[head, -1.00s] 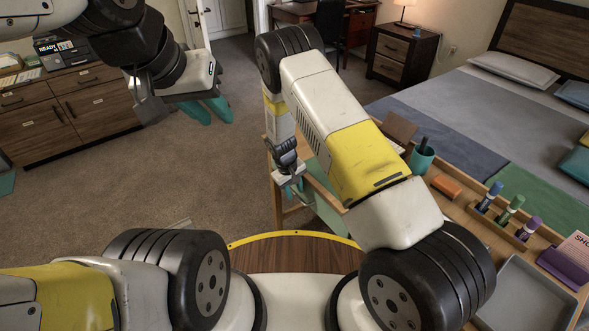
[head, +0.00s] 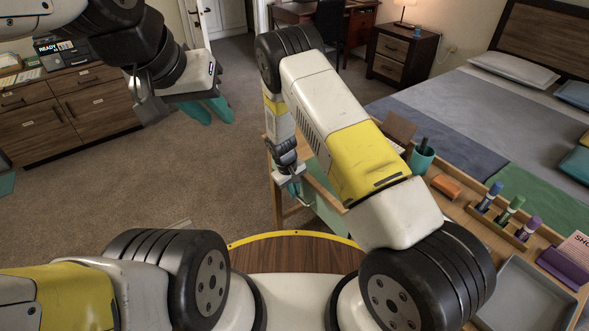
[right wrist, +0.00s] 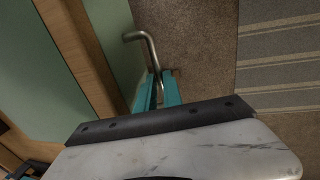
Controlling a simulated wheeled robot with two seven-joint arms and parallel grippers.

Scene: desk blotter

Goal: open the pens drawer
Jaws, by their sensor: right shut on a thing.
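My right gripper (head: 294,188) is low at the left side of the desk, by a pale green front panel. In the right wrist view its teal fingers (right wrist: 157,90) are shut on a bent metal bar handle (right wrist: 152,50). The handle stands out beside the pale green drawer front (right wrist: 112,35). The drawer front seems flush under the wooden desk edge (right wrist: 75,35); I cannot tell whether it has a gap. My left gripper (head: 208,109) hangs in the air at the upper left, empty, with its teal fingers apart. The inside of the drawer is hidden.
The desk top (head: 455,205) holds a teal cup (head: 421,159), an orange block (head: 446,186), a rack with several markers (head: 507,215) and a grey tray (head: 525,295). A bed (head: 470,110) stands behind. Carpeted floor (head: 215,180) is clear to the left of the desk.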

